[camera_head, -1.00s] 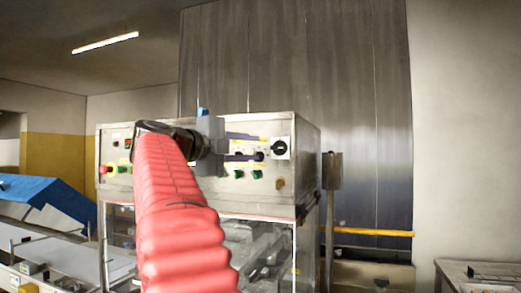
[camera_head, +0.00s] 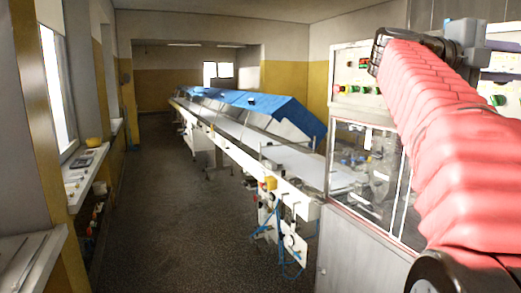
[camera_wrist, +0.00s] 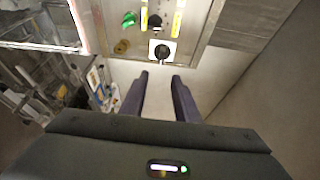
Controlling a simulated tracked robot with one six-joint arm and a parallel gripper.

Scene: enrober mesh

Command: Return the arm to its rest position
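My arm, in a red ribbed sleeve, is raised and reaches across the right of the head view, in front of the steel machine cabinet (camera_head: 350,102). My gripper (camera_head: 497,35) is at the upper right edge of that view, partly cut off by the frame. In the wrist view my gripper (camera_wrist: 160,76) shows two dark purple fingers with a clear gap between them and nothing held. Beyond the fingertips is a control panel (camera_wrist: 135,30) with a green button and a black rotary switch (camera_wrist: 160,50). I cannot tell the exact distance to it.
A long conveyor line with blue covers (camera_head: 270,104) runs back from the cabinet. Hanging blue cables (camera_head: 290,262) are at its near end. The floor (camera_head: 180,215) to its left is clear. A window ledge with items (camera_head: 84,165) lines the left wall.

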